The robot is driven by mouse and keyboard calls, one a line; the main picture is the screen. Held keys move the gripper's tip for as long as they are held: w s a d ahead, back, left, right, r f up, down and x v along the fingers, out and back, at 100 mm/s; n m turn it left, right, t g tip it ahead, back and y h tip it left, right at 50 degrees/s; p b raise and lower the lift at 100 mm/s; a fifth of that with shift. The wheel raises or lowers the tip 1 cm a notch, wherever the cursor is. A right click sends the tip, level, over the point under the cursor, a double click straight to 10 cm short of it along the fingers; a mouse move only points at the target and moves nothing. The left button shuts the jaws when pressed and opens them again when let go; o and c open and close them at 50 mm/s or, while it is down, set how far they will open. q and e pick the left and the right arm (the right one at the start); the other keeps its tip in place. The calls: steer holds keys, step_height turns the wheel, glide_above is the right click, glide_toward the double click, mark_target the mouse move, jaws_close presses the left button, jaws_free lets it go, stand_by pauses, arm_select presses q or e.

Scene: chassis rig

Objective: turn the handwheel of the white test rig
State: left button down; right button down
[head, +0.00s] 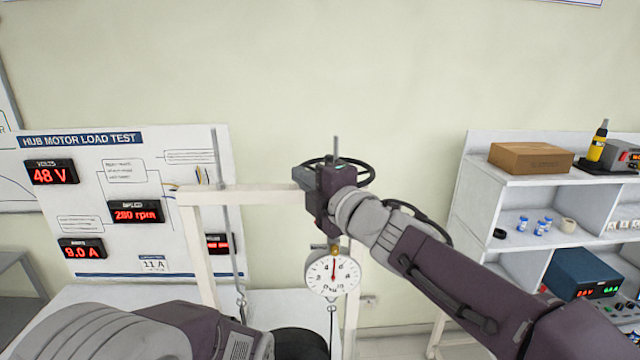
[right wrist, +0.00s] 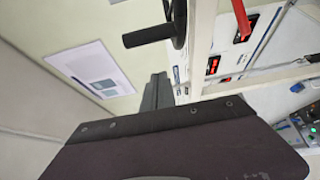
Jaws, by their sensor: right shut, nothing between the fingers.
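The white test rig frame (head: 240,196) stands in front of the wall, with a light crossbar and posts. The black handwheel (head: 366,171) sits at the top of the frame around an upright rod, partly hidden behind my right gripper. In the right wrist view the handwheel (right wrist: 179,22) and its black handle (right wrist: 147,37) show at the top edge, cut off by the frame. My right gripper (right wrist: 158,90) is shut and empty, its fingers apart from the handle in that view. In the head view its body covers its fingertips. My left arm enters at lower left; its gripper is out of view.
A round dial gauge (head: 332,275) hangs below the crossbar. A display board (head: 100,235) with red readouts stands at left. A white shelf (head: 500,190) at right holds a cardboard box (head: 530,158) and instruments. The wall above the rig is bare.

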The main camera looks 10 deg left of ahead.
steer(key=w+d+p, duration=0.2)
steer(key=d, duration=0.1)
steer(key=shift+w+d, duration=0.15)
steer(key=shift+d, duration=0.05)
steer(key=d, duration=0.3)
steer(key=shift+d+r, duration=0.1)
stand_by(0.3)
